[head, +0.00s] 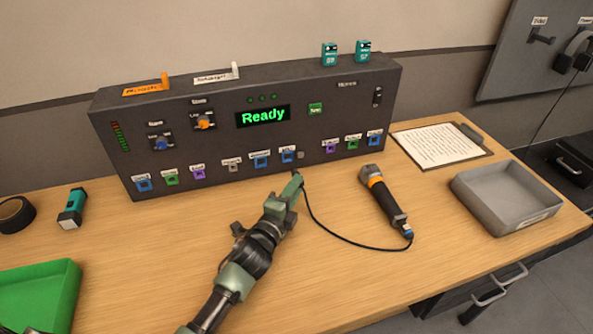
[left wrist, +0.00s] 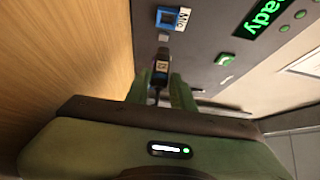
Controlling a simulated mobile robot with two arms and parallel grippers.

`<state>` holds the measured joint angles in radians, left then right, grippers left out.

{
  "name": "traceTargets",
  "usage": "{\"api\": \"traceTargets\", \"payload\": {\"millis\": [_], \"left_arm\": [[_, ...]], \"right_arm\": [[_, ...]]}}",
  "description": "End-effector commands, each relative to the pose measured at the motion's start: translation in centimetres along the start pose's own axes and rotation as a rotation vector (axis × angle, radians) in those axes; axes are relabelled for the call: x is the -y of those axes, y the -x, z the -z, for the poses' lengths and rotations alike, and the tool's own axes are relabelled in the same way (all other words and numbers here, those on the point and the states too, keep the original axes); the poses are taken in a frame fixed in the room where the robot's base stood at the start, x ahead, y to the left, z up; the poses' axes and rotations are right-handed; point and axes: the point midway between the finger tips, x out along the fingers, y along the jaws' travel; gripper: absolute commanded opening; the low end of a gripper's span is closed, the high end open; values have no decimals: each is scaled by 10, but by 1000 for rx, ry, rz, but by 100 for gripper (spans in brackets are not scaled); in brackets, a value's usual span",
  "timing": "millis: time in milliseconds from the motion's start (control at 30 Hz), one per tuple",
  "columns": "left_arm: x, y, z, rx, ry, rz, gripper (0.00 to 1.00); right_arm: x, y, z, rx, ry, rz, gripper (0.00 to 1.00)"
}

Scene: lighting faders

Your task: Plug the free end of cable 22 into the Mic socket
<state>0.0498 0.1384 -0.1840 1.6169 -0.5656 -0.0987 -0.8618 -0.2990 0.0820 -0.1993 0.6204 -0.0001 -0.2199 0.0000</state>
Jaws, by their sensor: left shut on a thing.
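My left gripper (head: 295,184) is shut on the plug at the free end of the cable (head: 335,236), just in front of the control box (head: 230,165). In the left wrist view the dark plug (left wrist: 162,66) sticks out from between the fingers (left wrist: 160,92), with a small pale tag too small to read surely. The blue-framed Mic socket (left wrist: 170,18) is beyond the plug tip and apart from it; it also shows in the head view (head: 288,157). A small grey square (left wrist: 164,37) lies beside the socket, nearer the plug. My right gripper is not in view.
The cable's other end joins a dark handheld device (head: 384,195) with an orange band. A clipboard (head: 440,145) and grey tray (head: 507,196) are at right. A green tray (head: 40,295), teal object (head: 72,208) and black roll (head: 15,214) are at left. Other sockets flank Mic.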

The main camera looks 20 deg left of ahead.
Motion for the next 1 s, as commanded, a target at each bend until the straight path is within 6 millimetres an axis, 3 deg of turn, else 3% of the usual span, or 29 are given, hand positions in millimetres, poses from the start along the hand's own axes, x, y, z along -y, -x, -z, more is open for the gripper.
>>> {"api": "traceTargets", "payload": {"millis": [633, 1000], "left_arm": [[-1, -35, -30, -4, -1, 3, 0], [-1, -40, -36, -3, 0, 2, 0]], "right_arm": [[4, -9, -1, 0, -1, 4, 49], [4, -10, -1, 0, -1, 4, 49]]}}
